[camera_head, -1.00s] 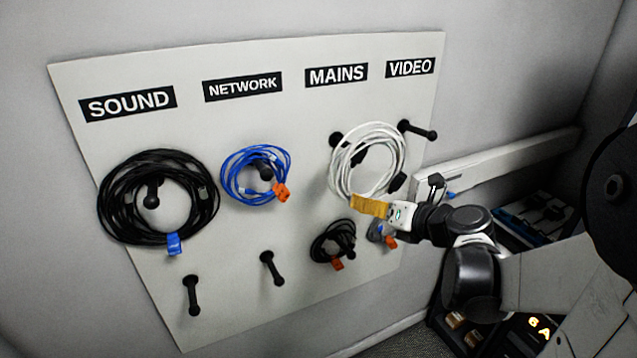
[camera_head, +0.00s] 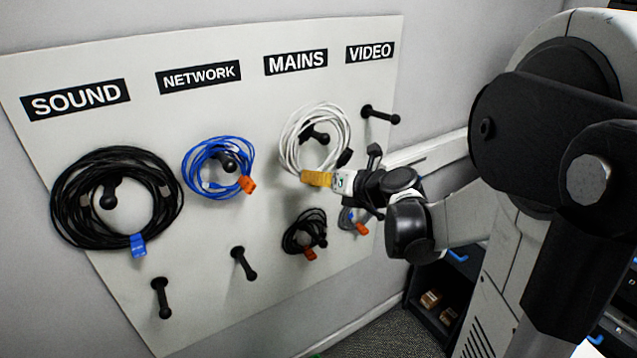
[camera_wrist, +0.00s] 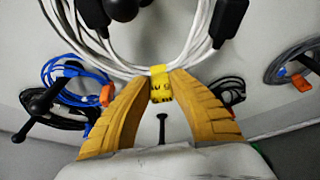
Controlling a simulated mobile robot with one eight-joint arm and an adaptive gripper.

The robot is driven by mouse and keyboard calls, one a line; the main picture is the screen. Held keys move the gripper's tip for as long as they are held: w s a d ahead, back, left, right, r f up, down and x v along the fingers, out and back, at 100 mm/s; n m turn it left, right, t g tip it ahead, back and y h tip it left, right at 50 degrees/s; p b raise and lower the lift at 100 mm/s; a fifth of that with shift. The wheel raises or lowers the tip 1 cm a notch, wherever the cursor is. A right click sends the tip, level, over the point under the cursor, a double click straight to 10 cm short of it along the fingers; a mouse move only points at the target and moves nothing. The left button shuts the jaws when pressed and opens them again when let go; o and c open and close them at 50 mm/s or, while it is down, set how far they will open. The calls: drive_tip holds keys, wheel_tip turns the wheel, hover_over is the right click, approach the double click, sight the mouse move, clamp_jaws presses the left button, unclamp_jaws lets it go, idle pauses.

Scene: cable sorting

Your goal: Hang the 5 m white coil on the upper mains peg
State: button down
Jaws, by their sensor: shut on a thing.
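The white coil (camera_head: 287,150) is at the upper mains peg (camera_head: 319,137), below the MAINS label. The peg shows inside its ring; I cannot tell for sure whether its tip passes through. My gripper (camera_head: 317,178) has yellow fingers and is shut on the coil's lower edge. In the wrist view my gripper (camera_wrist: 160,88) pinches the coil at its yellow tag (camera_wrist: 160,82). The white strands (camera_wrist: 201,30) rise on both sides of the dark round peg knob (camera_wrist: 122,8).
A small black coil (camera_head: 290,240) hangs on the lower mains peg. A blue coil (camera_head: 190,165) hangs under NETWORK and a large black coil (camera_head: 65,205) under SOUND. The upper video peg (camera_head: 381,115) is bare and close on the right. A grey coil (camera_head: 346,220) hangs below it.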

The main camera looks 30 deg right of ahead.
drive_tip(key=shift+w+a+f+b, duration=0.1)
drive_tip(key=shift+w+f+b, duration=0.1)
drive_tip(key=shift+w, duration=0.95)
drive_tip(key=shift+w+f+b, duration=0.1)
drive_tip(key=shift+w+b, duration=0.05)
drive_tip(key=shift+w, duration=0.95)
drive_tip(key=shift+w+f+b, duration=0.2)
drive_tip(key=shift+f+b, duration=0.55)
drive_tip(key=shift+f, duration=0.05)
drive_tip(key=shift+w+f+b, duration=0.15)
drive_tip(key=shift+f+b, duration=0.55)
drive_tip(key=shift+f, duration=0.05)
drive_tip(key=c, duration=1.2)
unclamp_jaws()
